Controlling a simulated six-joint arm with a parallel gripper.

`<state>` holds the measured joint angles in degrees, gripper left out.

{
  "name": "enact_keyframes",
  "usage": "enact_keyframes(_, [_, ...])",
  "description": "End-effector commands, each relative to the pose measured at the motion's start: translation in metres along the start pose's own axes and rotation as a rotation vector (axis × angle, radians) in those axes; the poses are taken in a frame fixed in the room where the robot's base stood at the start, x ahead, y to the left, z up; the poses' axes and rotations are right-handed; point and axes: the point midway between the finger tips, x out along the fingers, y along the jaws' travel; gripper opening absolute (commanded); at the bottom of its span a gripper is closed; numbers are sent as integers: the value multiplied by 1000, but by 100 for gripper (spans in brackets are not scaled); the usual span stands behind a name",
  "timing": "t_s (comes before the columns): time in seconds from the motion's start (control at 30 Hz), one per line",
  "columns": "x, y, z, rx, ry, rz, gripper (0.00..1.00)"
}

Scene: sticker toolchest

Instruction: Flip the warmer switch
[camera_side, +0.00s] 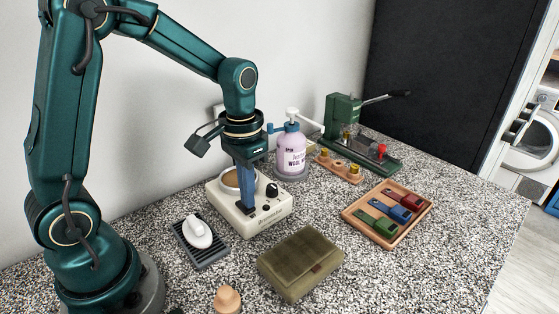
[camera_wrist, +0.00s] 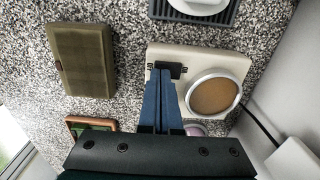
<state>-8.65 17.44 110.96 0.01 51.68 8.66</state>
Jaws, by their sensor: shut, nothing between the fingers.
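The warmer (camera_side: 251,222) is a cream box with a round tan plate, a black knob (camera_side: 272,190) and a small black switch on its front part. In the wrist view the warmer (camera_wrist: 206,60) shows its tan plate (camera_wrist: 214,95) at the right and the dark switch (camera_wrist: 174,69) at the upper left. My gripper (camera_side: 247,209) points down over the warmer with its blue fingers together and empty. In the wrist view the fingertips (camera_wrist: 163,73) are at the switch and partly cover it. I cannot tell whether they touch it, nor which way it is set.
A white object on a dark ridged tray (camera_side: 205,256) stands left of the warmer. An olive box (camera_side: 300,262) lies in front. A pump bottle (camera_side: 291,152) stands behind. A wooden tray (camera_side: 376,236) with coloured pieces and a green press (camera_side: 342,112) are to the right.

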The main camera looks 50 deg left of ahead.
Motion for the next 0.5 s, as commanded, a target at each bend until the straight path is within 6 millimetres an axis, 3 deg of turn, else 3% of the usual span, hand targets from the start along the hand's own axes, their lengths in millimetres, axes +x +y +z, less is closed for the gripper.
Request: enact_keyframes(0.5, [-41,0,-1,0,5,-1,0])
